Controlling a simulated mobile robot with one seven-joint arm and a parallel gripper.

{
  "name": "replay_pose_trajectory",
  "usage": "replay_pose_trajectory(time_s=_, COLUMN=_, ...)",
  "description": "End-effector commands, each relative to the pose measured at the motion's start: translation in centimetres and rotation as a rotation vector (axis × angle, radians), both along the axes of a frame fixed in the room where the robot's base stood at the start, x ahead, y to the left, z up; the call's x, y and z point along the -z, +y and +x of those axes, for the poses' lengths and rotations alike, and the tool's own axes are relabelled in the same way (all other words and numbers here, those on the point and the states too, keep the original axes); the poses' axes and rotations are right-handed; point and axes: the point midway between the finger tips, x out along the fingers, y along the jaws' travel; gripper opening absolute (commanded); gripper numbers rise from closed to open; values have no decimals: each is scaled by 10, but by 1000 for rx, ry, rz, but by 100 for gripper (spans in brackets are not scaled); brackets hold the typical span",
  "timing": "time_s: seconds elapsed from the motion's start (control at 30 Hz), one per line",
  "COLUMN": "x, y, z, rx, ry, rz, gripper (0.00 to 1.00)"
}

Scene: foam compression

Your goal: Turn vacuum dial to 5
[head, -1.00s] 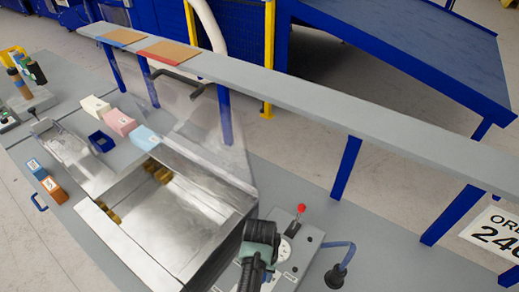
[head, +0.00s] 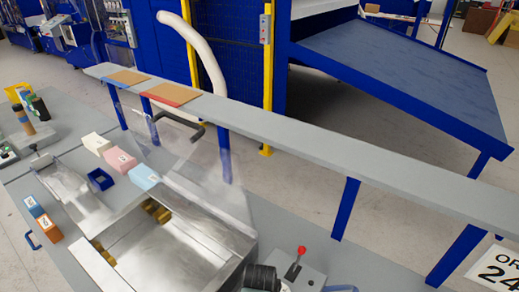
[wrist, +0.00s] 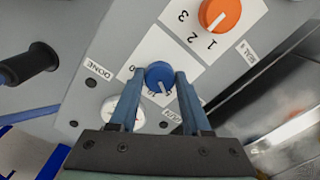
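A blue dial (wrist: 159,75) sits on a white numbered plate on the grey control panel in the wrist view. Its white pointer line faces the lower edge of the picture, towards my gripper's body. Some numbers and the label beside the dial are partly hidden or too small to read. My gripper (wrist: 160,73) has one finger on each side of the dial, with a narrow gap showing on both sides. In the head view my dark wrist (head: 262,278) is over the panel at the bottom edge. My fingers and the dial are hidden there.
An orange dial (wrist: 220,14) marked 1, 2, 3 is close to the blue dial. A round white gauge (wrist: 115,110) is beside the left finger.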

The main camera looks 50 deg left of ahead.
Motion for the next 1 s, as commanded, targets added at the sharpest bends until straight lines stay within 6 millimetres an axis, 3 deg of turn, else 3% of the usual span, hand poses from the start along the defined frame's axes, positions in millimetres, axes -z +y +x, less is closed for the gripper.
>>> replay_pose_trajectory(time_s=0.03, x=-1, y=1, z=1, rx=-1, ry=-3, rz=2, gripper=58)
replay_pose_trajectory(time_s=0.13, x=-1, y=1, z=1, rx=0, ry=-3, rz=2, gripper=76)
replay_pose_trajectory(time_s=0.17, x=-1, y=1, z=1, rx=0, ry=-2, rz=1, gripper=77)
replay_pose_trajectory(time_s=0.57, x=-7, y=1, z=0, rx=1, ry=-2, rz=1, gripper=77)
replay_pose_trajectory(time_s=0.77, x=-36, y=1, z=1, rx=1, ry=-5, rz=4, gripper=77)
replay_pose_trajectory(time_s=1.0, x=-86, y=1, z=2, rx=1, ry=-6, rz=4, gripper=77)
